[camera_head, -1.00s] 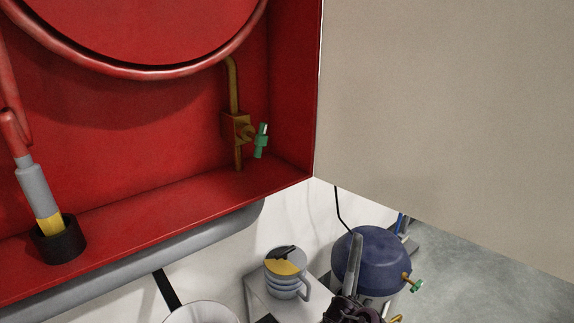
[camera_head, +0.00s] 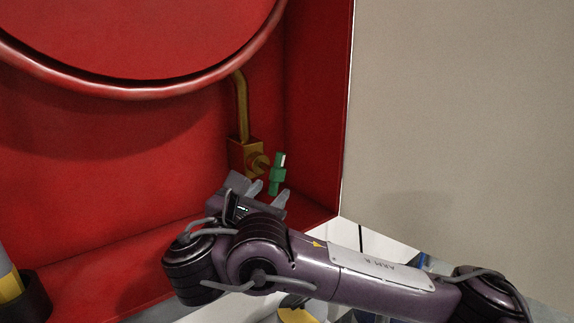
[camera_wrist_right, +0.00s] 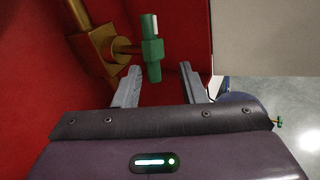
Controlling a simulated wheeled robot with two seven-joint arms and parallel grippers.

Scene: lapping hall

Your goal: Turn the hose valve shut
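The hose valve is a brass body (camera_head: 246,157) on a brass pipe in the red cabinet, with a green handle (camera_head: 277,174) on its right side. The handle stands roughly upright with a pale mark near its top. In the right wrist view the green handle (camera_wrist_right: 152,50) is ahead of the gripper, its lower end near the gap between the fingers. My right gripper (camera_head: 266,193) is open, just below the handle, its grey fingers apart; it also shows in the right wrist view (camera_wrist_right: 163,88). I see no contact with the handle. My left gripper is not in view.
A red hose reel (camera_head: 130,45) fills the cabinet's upper left. The cabinet's right wall (camera_head: 318,110) is close beside the valve. A beige panel (camera_head: 455,110) extends to the right. A nozzle in a black holder (camera_head: 32,296) is at the lower left.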

